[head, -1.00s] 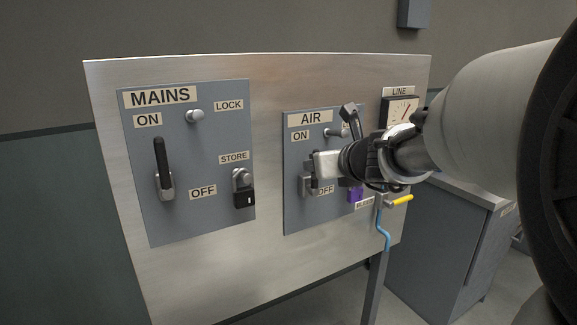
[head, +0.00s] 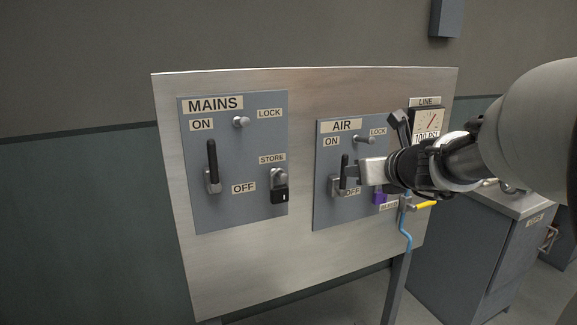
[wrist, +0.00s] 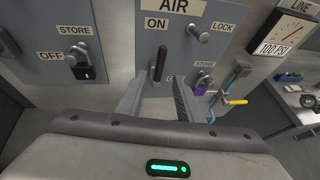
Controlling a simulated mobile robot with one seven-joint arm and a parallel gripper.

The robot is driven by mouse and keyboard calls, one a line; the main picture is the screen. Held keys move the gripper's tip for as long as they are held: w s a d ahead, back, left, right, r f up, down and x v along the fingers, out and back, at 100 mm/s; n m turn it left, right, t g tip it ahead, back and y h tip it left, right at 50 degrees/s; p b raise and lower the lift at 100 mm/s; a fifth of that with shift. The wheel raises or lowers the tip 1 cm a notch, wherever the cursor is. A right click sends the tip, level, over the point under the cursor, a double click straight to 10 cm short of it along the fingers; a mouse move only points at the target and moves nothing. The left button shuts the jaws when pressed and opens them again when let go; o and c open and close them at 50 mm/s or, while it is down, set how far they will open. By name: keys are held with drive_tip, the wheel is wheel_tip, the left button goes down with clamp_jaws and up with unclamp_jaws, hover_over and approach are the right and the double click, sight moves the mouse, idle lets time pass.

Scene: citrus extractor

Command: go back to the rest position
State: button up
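My gripper (head: 354,174) is in front of the AIR panel in the head view. In the wrist view its two fingers (wrist: 157,92) are apart, with nothing held between them. The black AIR lever (wrist: 158,62) stands upright beyond the fingertips, roughly in line with the gap; it looks clear of them. In the head view the AIR lever (head: 345,166) shows just left of the fingers, pointing up toward ON. My arm comes in from the right and hides part of the AIR panel's right side.
The MAINS lever (head: 212,158) points up toward ON. A black padlock (head: 280,194) hangs at the MAINS STORE, and a purple padlock (wrist: 202,89) at the AIR STORE. A gauge (head: 427,121), a yellow-handled valve (head: 425,205) and a grey cabinet (head: 465,250) are at the right.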

drive_tip(key=s+a+f+n+g+y, duration=0.35)
drive_tip(key=s+a+n, duration=0.95)
drive_tip(key=n, duration=0.6)
drive_tip(key=s+d+f+n+g+h, duration=0.2)
drive_tip(key=s+f+n, duration=0.1)
drive_tip(key=s+n, duration=0.5)
drive_tip(key=s+d+f+n+g+h, duration=0.2)
drive_tip(key=s+d+f+n+h, duration=0.1)
drive_tip(key=s+n, duration=0.45)
wheel_tip(320, 180, up, 14)
drive_tip(key=p, duration=1.3)
drive_tip(key=shift+s+p, duration=0.4)
drive_tip(key=shift+s, duration=0.05)
